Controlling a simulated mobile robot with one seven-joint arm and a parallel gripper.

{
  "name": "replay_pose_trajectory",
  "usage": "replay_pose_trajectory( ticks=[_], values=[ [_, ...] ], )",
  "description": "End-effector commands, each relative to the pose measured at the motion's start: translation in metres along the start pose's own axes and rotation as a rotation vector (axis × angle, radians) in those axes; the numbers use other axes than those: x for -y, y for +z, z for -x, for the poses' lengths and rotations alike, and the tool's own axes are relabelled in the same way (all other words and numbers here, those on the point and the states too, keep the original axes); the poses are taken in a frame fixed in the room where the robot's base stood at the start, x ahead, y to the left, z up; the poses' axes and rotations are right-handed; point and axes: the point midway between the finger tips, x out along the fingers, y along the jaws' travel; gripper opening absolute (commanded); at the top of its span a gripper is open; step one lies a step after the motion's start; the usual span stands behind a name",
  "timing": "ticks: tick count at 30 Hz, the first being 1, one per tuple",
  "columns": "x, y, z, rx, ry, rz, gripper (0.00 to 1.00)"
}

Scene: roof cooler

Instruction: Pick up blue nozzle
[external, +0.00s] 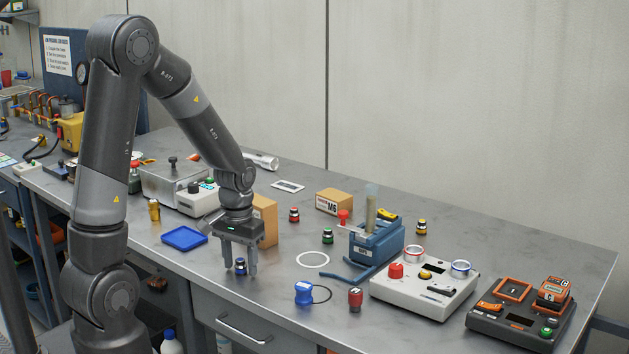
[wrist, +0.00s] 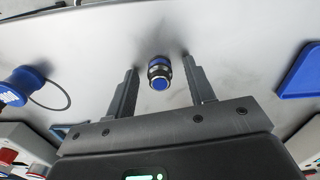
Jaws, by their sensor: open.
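In the wrist view, the blue nozzle (wrist: 159,74) shows between the two fingers of my gripper (wrist: 159,82), with a visible gap on each side. The gripper is open and holds nothing.
A blue tray (external: 184,238) lies left of my gripper. A cardboard box (external: 264,220) stands close behind it. Red (external: 294,215), green (external: 327,236) and yellow (external: 421,227) nozzles stand farther right.

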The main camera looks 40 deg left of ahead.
Motion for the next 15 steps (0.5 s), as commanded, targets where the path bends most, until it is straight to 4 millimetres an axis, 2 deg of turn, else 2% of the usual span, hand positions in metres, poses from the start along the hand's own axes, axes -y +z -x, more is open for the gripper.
replay_pose_trajectory(
  ticks=[6, 15],
  values=[
    [0.0, -0.0001, -0.0002, -0.001, 0.0, 0.0, 0.48],
    [0.0, -0.0001, 0.0, 0.0, 0.0, 0.0, 0.23]
  ],
)
